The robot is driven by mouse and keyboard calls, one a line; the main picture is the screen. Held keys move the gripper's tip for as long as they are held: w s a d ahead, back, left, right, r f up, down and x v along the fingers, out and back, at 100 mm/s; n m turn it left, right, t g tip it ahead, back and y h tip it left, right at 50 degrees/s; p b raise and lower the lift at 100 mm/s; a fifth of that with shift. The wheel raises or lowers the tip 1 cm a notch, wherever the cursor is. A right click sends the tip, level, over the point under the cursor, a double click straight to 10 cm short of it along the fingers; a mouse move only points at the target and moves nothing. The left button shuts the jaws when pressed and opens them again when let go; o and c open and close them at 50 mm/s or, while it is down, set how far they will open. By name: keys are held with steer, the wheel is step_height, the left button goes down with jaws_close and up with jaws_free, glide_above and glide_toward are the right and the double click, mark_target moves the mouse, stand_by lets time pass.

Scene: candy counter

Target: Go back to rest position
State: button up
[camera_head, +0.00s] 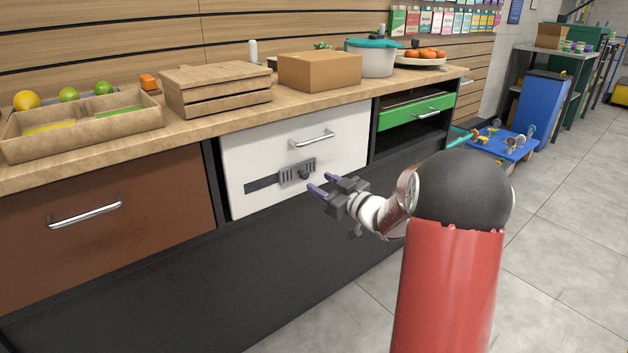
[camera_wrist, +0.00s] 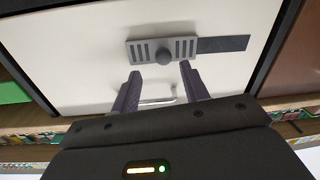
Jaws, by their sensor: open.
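My gripper (camera_head: 325,190) is open and empty in the head view, in front of the lower right part of the white drawer front (camera_head: 258,150). In the wrist view its two fingers (camera_wrist: 160,84) are spread apart and point toward the white panel (camera_wrist: 75,45). A grey sliding latch with a dark knob (camera_head: 300,173) is mounted on the panel, just left of the fingertips in the head view. The latch also shows ahead of the fingers in the wrist view (camera_wrist: 186,49). I cannot tell any contact between fingers and panel.
The wooden counter (camera_head: 195,128) carries a fruit tray (camera_head: 85,130), a wooden crate (camera_head: 215,90), a cardboard box (camera_head: 320,71) and a white pot (camera_head: 371,62). A brown drawer (camera_head: 125,245) is at left, a green drawer (camera_head: 418,111) at right. Open floor (camera_head: 560,240) lies right.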

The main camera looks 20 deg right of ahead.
steer(key=shift+v, duration=1.1)
steer(key=s+a+r+m+g+h, duration=0.4)
steer(key=s+r+m+h, duration=0.15)
steer(key=s+h, duration=0.45)
steer(key=s+a+f+g+y, duration=0.1)
steer(key=s+a, duration=0.4)
steer(key=s, duration=0.7)
steer(key=s+a+f+g+y, duration=0.2)
steer(key=s+a+f+g, duration=0.2)
steer(key=s, duration=0.8)
steer(key=shift+a+g+y, duration=0.3)
steer(key=shift+a+g, duration=0.25)
steer(key=shift+g, duration=0.55)
steer(key=shift+m, duration=0.25)
